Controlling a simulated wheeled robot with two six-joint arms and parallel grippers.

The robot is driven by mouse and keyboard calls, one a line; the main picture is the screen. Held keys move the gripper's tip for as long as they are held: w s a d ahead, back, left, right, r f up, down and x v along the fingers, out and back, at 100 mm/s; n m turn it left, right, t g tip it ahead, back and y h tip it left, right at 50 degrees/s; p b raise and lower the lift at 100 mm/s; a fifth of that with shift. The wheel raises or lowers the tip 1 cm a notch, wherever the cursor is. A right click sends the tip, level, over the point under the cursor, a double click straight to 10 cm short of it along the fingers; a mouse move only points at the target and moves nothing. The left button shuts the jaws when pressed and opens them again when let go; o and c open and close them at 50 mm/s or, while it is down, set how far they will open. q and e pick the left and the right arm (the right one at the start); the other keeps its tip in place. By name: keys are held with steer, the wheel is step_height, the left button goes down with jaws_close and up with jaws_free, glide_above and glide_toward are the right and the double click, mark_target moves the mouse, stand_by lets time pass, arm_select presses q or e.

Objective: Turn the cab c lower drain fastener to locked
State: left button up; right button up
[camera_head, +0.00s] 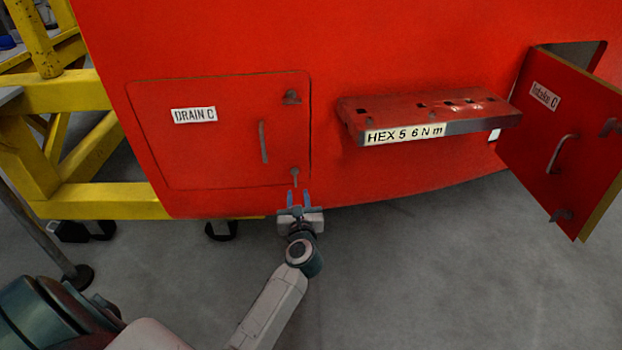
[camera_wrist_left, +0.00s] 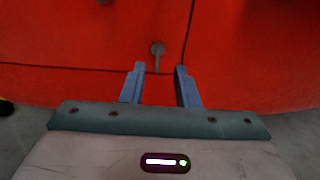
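The red drain C panel (camera_head: 215,135) is shut flush in the red nosecone and carries a "DRAIN C" label. Its lower fastener (camera_head: 295,173) is a small wing-like piece at the panel's lower right corner, with its tail pointing down. The upper fastener (camera_head: 291,97) sits at the upper right. My left gripper (camera_head: 301,198) is just below the lower fastener, fingers apart and pointing up at it. In the left wrist view the lower fastener (camera_wrist_left: 157,50) stands just beyond and between the open fingertips (camera_wrist_left: 160,70); no contact shows. My right gripper is not in view.
A red shelf (camera_head: 430,112) labelled "HEX 5 6 N m" juts out to the right of the panel. The intake C door (camera_head: 558,135) hangs open at the far right. A yellow frame (camera_head: 90,200) stands at the left. The grey floor below is mostly clear.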

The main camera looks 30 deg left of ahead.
mark_target(295, 173)
arm_select(q)
steer(key=x, duration=1)
jaws_close()
